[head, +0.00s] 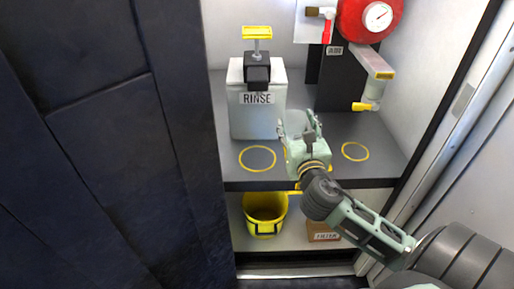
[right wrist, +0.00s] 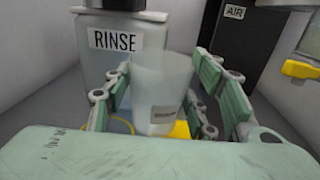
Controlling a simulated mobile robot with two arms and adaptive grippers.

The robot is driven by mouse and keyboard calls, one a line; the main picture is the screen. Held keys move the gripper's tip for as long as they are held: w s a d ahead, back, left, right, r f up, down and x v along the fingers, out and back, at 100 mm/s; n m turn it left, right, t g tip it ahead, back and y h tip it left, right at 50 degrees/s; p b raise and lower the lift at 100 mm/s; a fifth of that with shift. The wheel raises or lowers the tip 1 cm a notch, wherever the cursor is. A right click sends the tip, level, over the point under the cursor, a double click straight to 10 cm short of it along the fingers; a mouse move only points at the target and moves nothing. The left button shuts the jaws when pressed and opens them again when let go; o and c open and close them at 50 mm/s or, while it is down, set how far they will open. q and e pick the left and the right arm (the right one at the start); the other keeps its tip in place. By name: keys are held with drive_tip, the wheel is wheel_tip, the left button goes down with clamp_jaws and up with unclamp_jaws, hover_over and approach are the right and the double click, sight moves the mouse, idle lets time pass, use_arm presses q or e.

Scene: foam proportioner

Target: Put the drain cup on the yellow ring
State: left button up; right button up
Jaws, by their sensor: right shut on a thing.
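My right gripper (head: 299,124) is shut on the drain cup, a pale translucent cup with a small grey label (right wrist: 161,85), which is between its fingers in the right wrist view. In the head view the gripper mostly hides the cup. One yellow ring (head: 257,147) is marked on the grey shelf, left of the gripper. Another yellow ring (head: 355,159) lies to its right. Yellow also shows beneath the gripper, partly hidden. In the right wrist view, part of a yellow ring (right wrist: 121,121) shows behind the cup. I cannot tell whether the cup touches the shelf. My left gripper is not in view.
A white RINSE tank (head: 248,118) with a black and yellow top stands behind left. A red gauge unit (head: 362,14) and a clear tube with a yellow tap (head: 365,106) are at back right. Below are a yellow bucket (head: 264,222) and a cardboard box (head: 322,236).

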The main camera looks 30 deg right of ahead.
drive_tip(key=w+a+f+b, duration=0.1)
drive_tip(key=w+a+f, duration=0.1)
drive_tip(key=w+f, duration=0.1)
drive_tip(key=w+a+f+b, duration=0.2)
drive_tip(key=w+f, duration=0.1)
drive_tip(key=w+a+f+b, duration=0.2)
drive_tip(key=f, duration=0.1)
drive_tip(key=shift+w+f, duration=0.2)
drive_tip(key=shift+w, duration=0.2)
drive_tip(key=shift+f+b, duration=0.35)
drive_tip(key=shift+f, duration=0.2)
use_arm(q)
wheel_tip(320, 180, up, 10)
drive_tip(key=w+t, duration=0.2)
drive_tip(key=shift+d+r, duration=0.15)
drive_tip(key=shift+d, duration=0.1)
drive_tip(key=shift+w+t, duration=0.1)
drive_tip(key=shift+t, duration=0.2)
use_arm(e)
drive_tip(key=shift+f, duration=0.1)
drive_tip(key=o, duration=1.2)
